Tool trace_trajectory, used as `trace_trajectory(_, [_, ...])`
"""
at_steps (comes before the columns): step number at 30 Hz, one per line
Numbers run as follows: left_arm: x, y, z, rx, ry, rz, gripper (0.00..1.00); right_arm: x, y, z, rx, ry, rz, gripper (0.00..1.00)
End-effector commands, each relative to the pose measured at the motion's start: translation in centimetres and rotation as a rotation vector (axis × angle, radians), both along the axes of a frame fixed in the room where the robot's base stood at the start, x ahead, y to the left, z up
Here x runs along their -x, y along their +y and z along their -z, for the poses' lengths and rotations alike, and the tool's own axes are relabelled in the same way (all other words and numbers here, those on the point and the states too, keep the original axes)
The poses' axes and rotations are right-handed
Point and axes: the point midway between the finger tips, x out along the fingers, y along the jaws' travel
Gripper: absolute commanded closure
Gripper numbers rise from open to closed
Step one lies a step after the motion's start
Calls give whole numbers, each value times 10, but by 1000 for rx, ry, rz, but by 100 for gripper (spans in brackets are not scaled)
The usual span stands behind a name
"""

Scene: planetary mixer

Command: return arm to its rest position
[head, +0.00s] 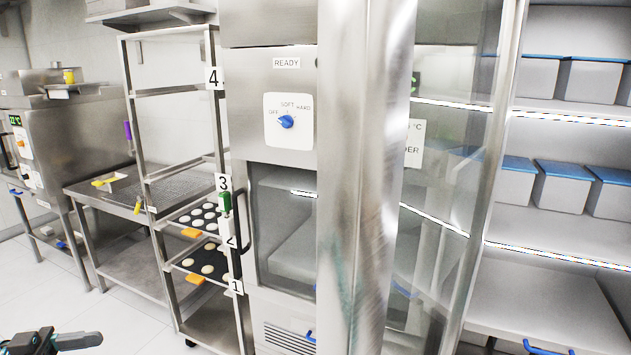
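My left gripper (76,341) shows at the bottom left corner, over the white floor. It is dark, with a grey finger pointing right, and is cut off by the frame's lower edge. I cannot tell whether it is open or shut. I see nothing held in the visible part. My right gripper cannot be made out. No planetary mixer is recognisable in this view.
A rack (137,130) with dotted trays stands left of a steel cabinet with a blue knob (286,121). A steel table (100,190) is further left. An open glass door (440,150) and shelves of grey bins (590,80) fill the right. Floor (135,330) is clear at lower left.

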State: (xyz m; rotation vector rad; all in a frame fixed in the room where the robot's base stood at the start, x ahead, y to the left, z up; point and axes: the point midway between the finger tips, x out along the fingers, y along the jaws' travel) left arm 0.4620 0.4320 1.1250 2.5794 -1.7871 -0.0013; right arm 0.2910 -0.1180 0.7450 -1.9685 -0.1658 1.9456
Motion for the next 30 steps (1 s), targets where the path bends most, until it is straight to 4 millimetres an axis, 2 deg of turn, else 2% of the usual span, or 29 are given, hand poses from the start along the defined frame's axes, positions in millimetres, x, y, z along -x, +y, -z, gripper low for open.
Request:
trace_trajectory(3, [-14, -30, -4, 11, -15, 71, 56, 0, 0, 0, 0, 0, 0, 57])
trace_trajectory(7, [-25, -65, 0, 52, -4, 151, 56, 0, 0, 0, 0, 0, 0, 57])
trace_trajectory(12, [-41, -119, 5, 202, 30, 222, 56, 0, 0, 0, 0, 0, 0, 57])
trace_trajectory(17, [-71, -180, 15, 396, 89, 173, 56, 0, 0, 0, 0, 0, 0, 57])
trace_trajectory(20, [-98, -227, 35, 526, 180, 45, 56, 0, 0, 0, 0, 0, 0, 57])
trace_trajectory(21, [-109, -249, 51, 566, 240, -40, 56, 0, 0, 0, 0, 0, 0, 57])
trace_trajectory(23, [-121, -278, 86, 590, 362, -195, 56, 0, 0, 0, 0, 0, 0, 57])
trace_trajectory(25, [-122, -304, 138, 550, 525, -382, 56, 0, 0, 0, 0, 0, 0, 57])
trace_trajectory(28, [-97, -324, 215, 406, 757, -599, 56, 0, 0, 0, 0, 0, 0, 57])
trace_trajectory(30, [-65, -330, 264, 272, 911, -712, 56, 0, 0, 0, 0, 0, 0, 57])
